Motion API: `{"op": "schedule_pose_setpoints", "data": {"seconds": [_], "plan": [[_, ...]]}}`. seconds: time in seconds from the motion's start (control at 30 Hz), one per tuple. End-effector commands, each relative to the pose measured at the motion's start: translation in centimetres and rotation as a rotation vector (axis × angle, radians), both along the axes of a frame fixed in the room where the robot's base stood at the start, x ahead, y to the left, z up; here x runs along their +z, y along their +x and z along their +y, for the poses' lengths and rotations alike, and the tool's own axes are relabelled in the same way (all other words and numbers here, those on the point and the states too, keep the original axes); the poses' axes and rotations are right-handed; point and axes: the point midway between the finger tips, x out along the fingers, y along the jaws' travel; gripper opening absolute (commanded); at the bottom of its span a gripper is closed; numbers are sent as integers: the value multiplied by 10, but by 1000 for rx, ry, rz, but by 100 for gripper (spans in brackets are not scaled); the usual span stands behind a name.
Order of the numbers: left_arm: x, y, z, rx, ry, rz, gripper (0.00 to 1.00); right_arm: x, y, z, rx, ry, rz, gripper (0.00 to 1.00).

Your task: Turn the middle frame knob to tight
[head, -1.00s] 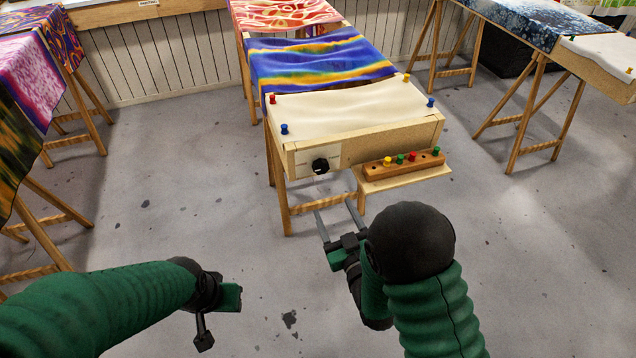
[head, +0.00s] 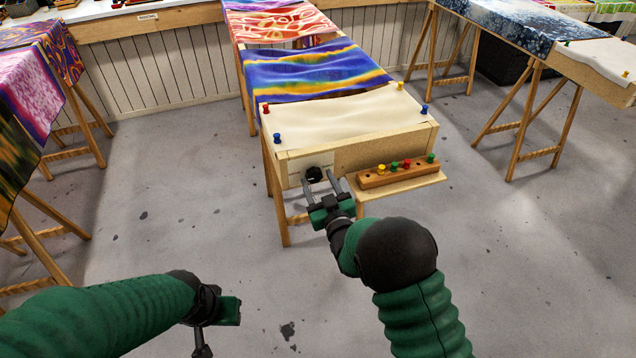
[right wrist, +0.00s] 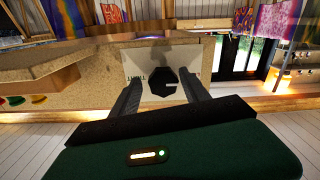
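The middle frame (head: 388,143) is a wooden box frame with pale cloth stretched on top. Its black knob (head: 313,174) sits on a white plate on the front face. In the right wrist view the knob (right wrist: 163,88) is dark and angular with a small pale mark. Partly hidden, upside-down lettering shows on the white plate (right wrist: 139,82). My right gripper (head: 320,180) is open, its two fingers pointing at the knob from in front. The knob appears between the fingers, with no clear contact. My left gripper (head: 218,312) hangs low at left, away from the frame; its opening is unclear.
A wooden peg block (head: 384,176) with coloured pegs sits on a small shelf (head: 420,182) right of the knob. Coloured pushpins stand on the frame's corners. Other cloth-covered trestles stand left and right. The floor (head: 190,215) between them is clear.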

Motion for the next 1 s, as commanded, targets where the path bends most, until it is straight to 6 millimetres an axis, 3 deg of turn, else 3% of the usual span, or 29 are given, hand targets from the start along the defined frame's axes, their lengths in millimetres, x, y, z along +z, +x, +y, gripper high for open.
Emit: {"op": "schedule_pose_setpoints", "data": {"seconds": [0.03, 0.4, 0.77, 1.0], "plan": [[0, 0, 0, 0, 0, 0, 36, 0, 0, 1, 1, -1, 0, 46], [0, 0, 0, 0, 0, 0, 36, 1, 0, 2, 0, -1, -1, 1], [-2, 0, 0, 0, 0, 0, 36, 1, 0, 2, 2, 58, 15, 1], [-7, 0, 0, 0, 0, 0, 36, 1, 0, 2, 1, 208, 62, 1]]}}
